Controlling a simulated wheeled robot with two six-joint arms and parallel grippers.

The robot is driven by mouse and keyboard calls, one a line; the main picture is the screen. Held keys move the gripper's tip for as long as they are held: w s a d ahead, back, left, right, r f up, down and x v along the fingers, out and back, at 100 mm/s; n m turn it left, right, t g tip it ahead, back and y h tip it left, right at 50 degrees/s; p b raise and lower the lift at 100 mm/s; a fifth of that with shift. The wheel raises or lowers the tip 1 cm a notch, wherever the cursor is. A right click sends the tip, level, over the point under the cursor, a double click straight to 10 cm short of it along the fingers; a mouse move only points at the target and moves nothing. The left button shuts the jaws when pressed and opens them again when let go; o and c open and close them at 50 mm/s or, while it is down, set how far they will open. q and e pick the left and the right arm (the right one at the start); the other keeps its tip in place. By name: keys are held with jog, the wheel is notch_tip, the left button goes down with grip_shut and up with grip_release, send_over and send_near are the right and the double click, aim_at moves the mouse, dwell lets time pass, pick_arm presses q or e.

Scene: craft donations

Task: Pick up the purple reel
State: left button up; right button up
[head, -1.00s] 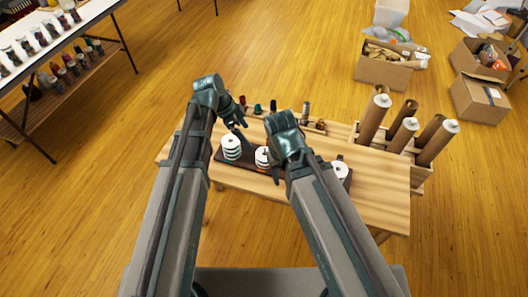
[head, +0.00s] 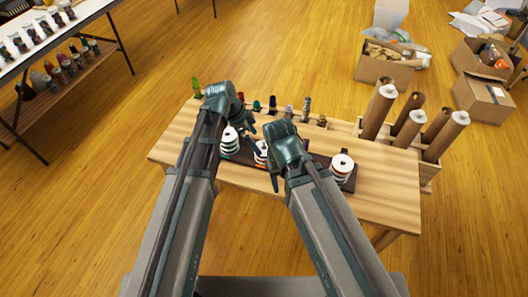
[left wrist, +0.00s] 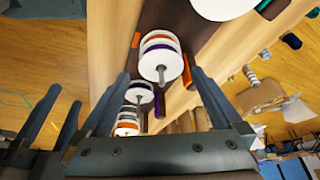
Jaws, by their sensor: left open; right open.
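Stacks of white-flanged reels stand on a dark tray (head: 316,160) on the wooden table. The left stack (head: 229,142) shows dark green bands, the middle stack (head: 260,150) is partly hidden by my right gripper, and the right stack (head: 342,166) shows an orange-brown band. In the left wrist view, a reel with a purple band (left wrist: 159,45) sits in a stack with an orange band, around a metal spindle. My left gripper (head: 249,127) is open and empty above the left and middle stacks. My right gripper (head: 270,172) is open beside the middle stack.
Small coloured spools (head: 272,103) line the table's back edge. Tall cardboard tubes (head: 409,128) stand in a wooden rack at the right. The table's right front (head: 385,200) is clear. A shelf table (head: 75,35) stands at far left, and boxes (head: 386,68) lie on the floor behind.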

aim_at(263, 147)
pick_arm(q)
jog(key=b+x, duration=0.4)
jog(key=x, duration=0.1)
jog(key=shift+w+d, duration=0.15)
jog(key=c, duration=1.1)
